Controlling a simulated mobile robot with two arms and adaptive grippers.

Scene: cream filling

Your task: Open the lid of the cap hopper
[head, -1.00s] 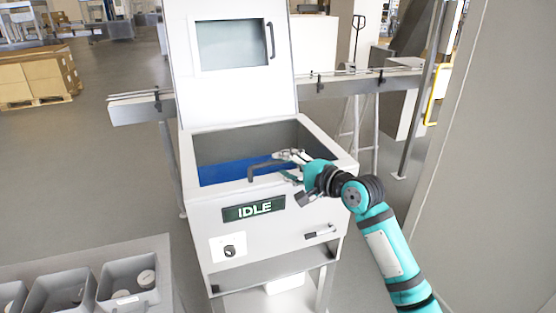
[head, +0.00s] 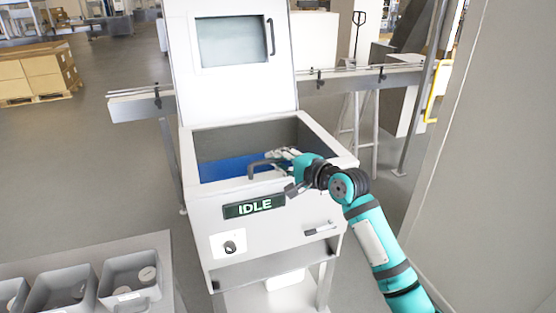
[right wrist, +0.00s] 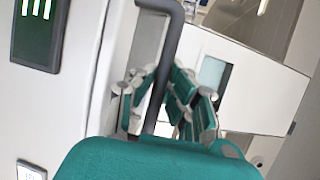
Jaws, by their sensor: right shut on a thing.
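The cap hopper (head: 212,228) is a white cabinet with an "IDLE" display on its front. Its windowed lid panel (head: 182,80) stands upright at the back, with a dark handle on its right side. The hopper's open top shows blue contents (head: 228,169). A bent dark grey bar handle (head: 262,163) stands at the front rim. My right gripper (head: 280,156) is shut on this bar. In the right wrist view the grey bar (right wrist: 172,50) runs between the teal fingers (right wrist: 165,98). Part of the bar is hidden by the fingers. My left gripper is not in view.
Grey bins (head: 131,283) with round items stand on a table at the lower left. A conveyor rail (head: 345,83) passes behind the hopper. A large grey wall panel (head: 480,190) is close on the right. Open floor lies at the left.

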